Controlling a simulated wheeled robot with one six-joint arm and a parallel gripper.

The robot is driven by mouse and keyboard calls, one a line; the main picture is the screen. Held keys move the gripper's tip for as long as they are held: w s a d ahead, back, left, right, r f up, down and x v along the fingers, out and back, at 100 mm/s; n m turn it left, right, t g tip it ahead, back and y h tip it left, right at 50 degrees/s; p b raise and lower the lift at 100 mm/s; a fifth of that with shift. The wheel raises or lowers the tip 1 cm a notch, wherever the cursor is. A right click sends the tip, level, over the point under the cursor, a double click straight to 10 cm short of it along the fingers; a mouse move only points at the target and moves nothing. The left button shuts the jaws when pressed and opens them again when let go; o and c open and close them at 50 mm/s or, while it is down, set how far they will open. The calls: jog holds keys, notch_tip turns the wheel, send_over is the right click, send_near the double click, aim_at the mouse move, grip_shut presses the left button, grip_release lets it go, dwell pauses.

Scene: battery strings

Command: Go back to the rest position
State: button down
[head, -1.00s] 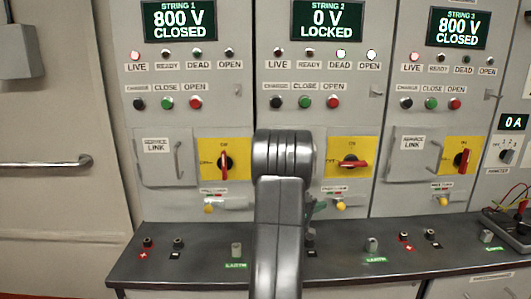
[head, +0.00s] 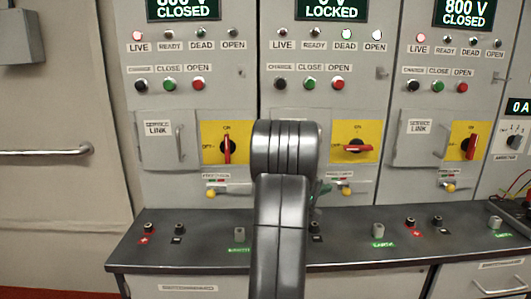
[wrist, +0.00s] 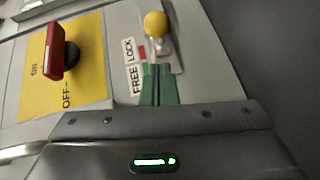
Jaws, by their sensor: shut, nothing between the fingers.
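My gripper (wrist: 158,86) shows in the wrist view as green fingers, shut and empty. They point at the panel just below a yellow knob (wrist: 156,24) beside a FREE / LOCK label (wrist: 138,62). I cannot tell whether they touch the panel. In the head view my arm stands upright in front of the String 2 cabinet. It hides most of the gripper; only a bit of green shows right of the arm, near the String 2 yellow knob (head: 345,188). The String 2 red handle (head: 352,148) lies level, towards OFF; it also shows in the wrist view (wrist: 54,48).
A dark bench (head: 210,256) with several terminals runs below the cabinets. The String 1 handle (head: 227,149) and String 3 handle (head: 470,147) stand upright. A wall rail (head: 45,152) is at left. A meter with leads (head: 520,205) sits at the right end.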

jog(key=w+b+v, duration=0.1)
jog(key=v, duration=1)
jog(key=p+x, duration=0.2)
jog(key=x, duration=0.1)
jog(key=p+x, duration=0.2)
jog(key=x, duration=0.1)
jog(key=s+p+x, duration=0.1)
jog(key=p+x, duration=0.1)
jog(key=x, duration=0.2)
jog(key=shift+w+d, duration=0.15)
jog(key=shift+d, duration=0.25)
jog(key=shift+f+p, duration=0.15)
jog(key=shift+p, duration=0.6)
